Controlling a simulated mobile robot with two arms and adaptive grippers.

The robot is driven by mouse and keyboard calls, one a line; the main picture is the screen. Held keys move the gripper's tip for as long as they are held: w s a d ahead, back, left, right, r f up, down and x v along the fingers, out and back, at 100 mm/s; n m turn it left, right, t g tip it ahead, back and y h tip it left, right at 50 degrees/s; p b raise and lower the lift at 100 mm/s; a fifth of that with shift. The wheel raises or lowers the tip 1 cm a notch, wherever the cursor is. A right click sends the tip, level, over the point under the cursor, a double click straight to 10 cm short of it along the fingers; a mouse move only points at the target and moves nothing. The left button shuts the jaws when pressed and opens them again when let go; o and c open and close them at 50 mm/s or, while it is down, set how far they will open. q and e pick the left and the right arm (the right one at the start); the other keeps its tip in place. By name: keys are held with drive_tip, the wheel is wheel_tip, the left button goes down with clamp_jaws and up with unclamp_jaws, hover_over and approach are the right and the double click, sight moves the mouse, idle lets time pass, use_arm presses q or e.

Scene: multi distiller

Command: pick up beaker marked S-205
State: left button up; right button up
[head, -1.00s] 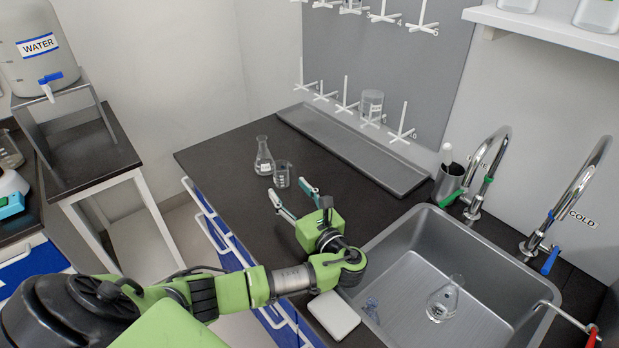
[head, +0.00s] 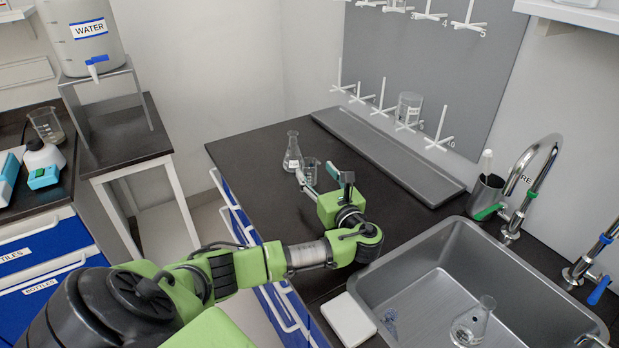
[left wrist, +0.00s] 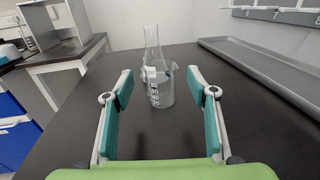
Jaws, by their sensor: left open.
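A small clear glass beaker (head: 311,170) stands upright on the dark counter. It also shows in the left wrist view (left wrist: 161,94), with white graduation marks; I cannot read an S-205 label on it. A clear conical flask (head: 292,152) stands just behind it, and shows behind the beaker in the wrist view (left wrist: 152,52). My left gripper (head: 318,176) is open and empty, low over the counter. In the wrist view its fingers (left wrist: 160,84) point toward the beaker, which is ahead between the fingertips. My right gripper is not seen.
A steel sink (head: 440,285) holding glassware is at the right, with taps behind. A grey tray (head: 390,155) lies along the wall under a peg rack, where another beaker (head: 408,108) hangs. The counter left of the gripper (head: 255,160) is clear.

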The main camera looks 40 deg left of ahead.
sight(313, 170)
use_arm(q)
drive_tip(key=b+x, duration=0.1)
drive_tip(key=x, duration=0.1)
drive_tip(key=b+x, duration=0.1)
drive_tip(key=shift+w+a+f+b, duration=0.1)
drive_tip(key=shift+a+f+b, duration=0.15)
drive_tip(key=shift+a+b, duration=0.15)
drive_tip(key=shift+w+a, duration=0.2)
drive_tip(key=shift+a, duration=0.15)
drive_tip(key=shift+a+r, duration=0.1)
drive_tip(key=shift+r, duration=0.15)
drive_tip(key=c, duration=1.2)
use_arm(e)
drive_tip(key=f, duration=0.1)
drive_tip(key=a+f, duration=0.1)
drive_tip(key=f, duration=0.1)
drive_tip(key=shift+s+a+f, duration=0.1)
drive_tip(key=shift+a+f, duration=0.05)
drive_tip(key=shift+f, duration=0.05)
use_arm(q)
drive_tip(key=shift+r, duration=0.1)
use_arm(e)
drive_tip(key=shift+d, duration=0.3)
